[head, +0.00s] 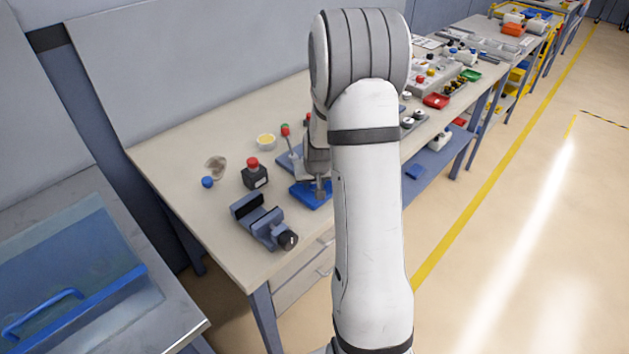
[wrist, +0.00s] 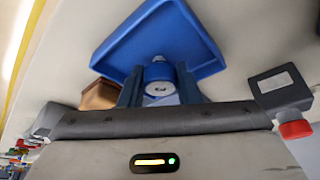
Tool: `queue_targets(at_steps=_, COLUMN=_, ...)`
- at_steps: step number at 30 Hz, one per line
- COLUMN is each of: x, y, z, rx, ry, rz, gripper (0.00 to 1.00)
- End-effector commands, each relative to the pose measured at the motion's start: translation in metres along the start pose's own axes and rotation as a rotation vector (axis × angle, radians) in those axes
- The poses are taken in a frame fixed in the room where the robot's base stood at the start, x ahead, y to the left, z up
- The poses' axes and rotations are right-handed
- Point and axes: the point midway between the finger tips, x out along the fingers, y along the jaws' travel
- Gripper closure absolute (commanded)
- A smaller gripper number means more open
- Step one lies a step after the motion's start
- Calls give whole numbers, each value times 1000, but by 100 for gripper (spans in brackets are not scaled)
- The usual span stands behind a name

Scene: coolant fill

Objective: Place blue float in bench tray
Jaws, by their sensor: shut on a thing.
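The blue bench tray (wrist: 165,35) fills the top middle of the wrist view; in the head view it (head: 305,195) lies on the bench near its front edge. My gripper (wrist: 158,88) is shut on a small round blue part with a pale metal end, which looks like the blue float (wrist: 158,71). The float shows against the tray, within its outline; I cannot tell whether it touches the tray floor. In the head view my gripper (head: 319,184) is down at the tray, and the float is not clearly visible there.
A blue-grey vise (head: 262,222) and a dark box with a red button (head: 254,174) stand left of the tray. A red-tipped lever (head: 309,118) stands close behind my gripper.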

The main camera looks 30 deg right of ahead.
Motion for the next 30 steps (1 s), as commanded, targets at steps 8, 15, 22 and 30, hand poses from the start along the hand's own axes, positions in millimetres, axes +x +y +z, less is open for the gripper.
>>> queue_targets(at_steps=8, x=3, y=0, z=1, rx=0, ry=1, rz=0, gripper=85)
queue_targets(at_steps=15, x=2, y=0, z=0, rx=0, ry=0, rz=0, gripper=52)
queue_targets(at_steps=22, x=2, y=0, z=0, rx=0, ry=0, rz=0, gripper=48)
queue_targets(at_steps=30, x=-14, y=0, z=-2, rx=-1, ry=4, rz=0, gripper=48)
